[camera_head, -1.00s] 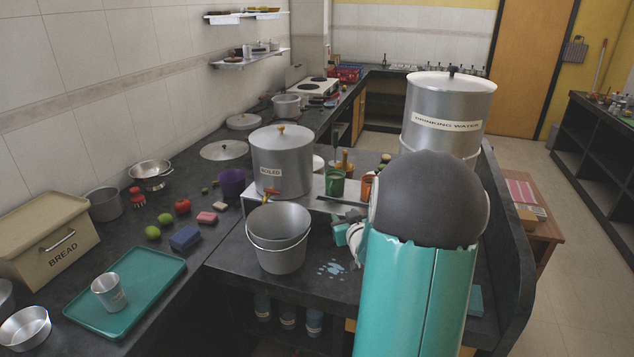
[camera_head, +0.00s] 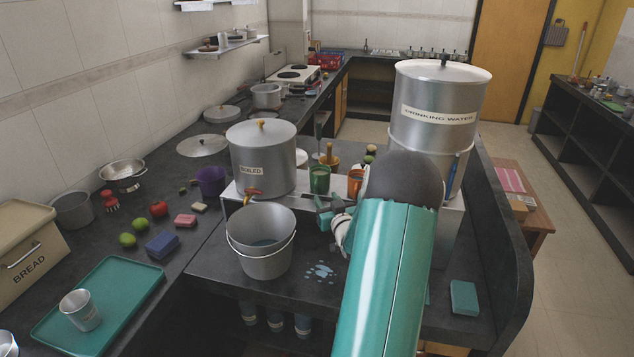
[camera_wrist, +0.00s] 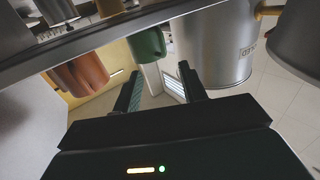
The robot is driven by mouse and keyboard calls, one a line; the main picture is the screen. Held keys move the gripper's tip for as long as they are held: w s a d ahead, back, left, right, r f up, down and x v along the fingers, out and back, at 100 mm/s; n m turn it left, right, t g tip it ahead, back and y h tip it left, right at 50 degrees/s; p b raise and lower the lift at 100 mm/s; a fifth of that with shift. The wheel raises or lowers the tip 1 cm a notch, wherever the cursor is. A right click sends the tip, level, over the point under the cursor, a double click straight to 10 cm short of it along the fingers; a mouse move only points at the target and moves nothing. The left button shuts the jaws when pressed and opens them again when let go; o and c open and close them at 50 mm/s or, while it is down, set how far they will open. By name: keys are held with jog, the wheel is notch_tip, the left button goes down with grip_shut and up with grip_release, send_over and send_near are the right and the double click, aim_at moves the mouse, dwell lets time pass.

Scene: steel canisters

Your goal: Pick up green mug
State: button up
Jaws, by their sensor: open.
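The green mug (camera_head: 319,181) stands on the raised metal stand, right of the pot labelled BOILED. It also shows in the wrist view (camera_wrist: 148,44), upside down in that picture, just beyond the fingertips and slightly left of their middle. My gripper (camera_wrist: 160,86) is open and empty, with clear space between its two fingers. In the head view my gripper (camera_head: 327,214) is in front of and a little below the mug, near the stand's front edge. I cannot tell the exact gap to the mug.
An orange mug (camera_head: 355,181) stands right of the green one and shows in the wrist view (camera_wrist: 80,74). The BOILED pot (camera_head: 262,158) is close on the left. A bucket (camera_head: 260,243) stands in front. The DRINKING WATER drum (camera_head: 437,113) rises on the right.

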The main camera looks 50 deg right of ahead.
aim_at(316, 182)
jog(key=x, duration=0.7)
jog(key=shift+w+d+r, duration=0.1)
jog(key=shift+w+r, duration=0.15)
jog(key=shift+r, duration=0.05)
grip_shut()
